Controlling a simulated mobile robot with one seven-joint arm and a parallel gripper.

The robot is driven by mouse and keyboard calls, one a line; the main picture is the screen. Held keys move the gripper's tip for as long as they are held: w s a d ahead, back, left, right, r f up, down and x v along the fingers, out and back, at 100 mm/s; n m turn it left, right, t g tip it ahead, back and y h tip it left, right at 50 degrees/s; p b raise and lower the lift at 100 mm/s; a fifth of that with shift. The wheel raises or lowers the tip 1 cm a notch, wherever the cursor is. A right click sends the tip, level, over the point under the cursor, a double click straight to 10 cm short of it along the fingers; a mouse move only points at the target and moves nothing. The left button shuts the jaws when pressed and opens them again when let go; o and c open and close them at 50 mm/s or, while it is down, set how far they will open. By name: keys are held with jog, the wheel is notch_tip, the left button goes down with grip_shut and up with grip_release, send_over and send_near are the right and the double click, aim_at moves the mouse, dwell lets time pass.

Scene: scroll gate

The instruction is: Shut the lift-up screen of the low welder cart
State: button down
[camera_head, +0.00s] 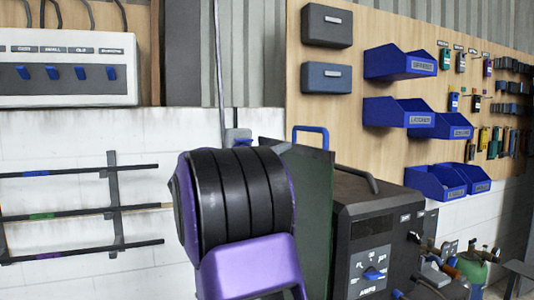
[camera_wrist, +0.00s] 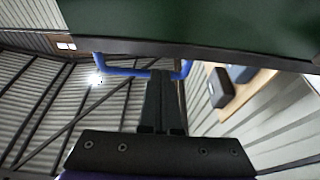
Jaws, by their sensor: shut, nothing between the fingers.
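The lift-up screen is a dark green panel (camera_head: 305,205) standing raised and steeply upright beside the black welder (camera_head: 375,235) in the head view. A blue bar handle (camera_head: 311,130) is at its top edge. In the wrist view the green screen (camera_wrist: 230,22) fills the top, and the blue handle (camera_wrist: 125,71) runs across below its edge. My gripper (camera_wrist: 163,76) is shut and empty, with its fingertips at the handle bar; I cannot tell whether they touch. In the head view my purple and black arm hides the gripper and part of the screen.
A pegboard wall with blue bins (camera_head: 400,63) and tools is behind the welder. A wall rack with dark bars (camera_head: 80,210) is at left, below a white switch panel (camera_head: 65,70). Hoses and a green cylinder (camera_head: 470,268) are at lower right.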

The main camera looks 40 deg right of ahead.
aim_at(294, 143)
jog(key=shift+x, duration=2.1)
jog(key=shift+f, duration=0.1)
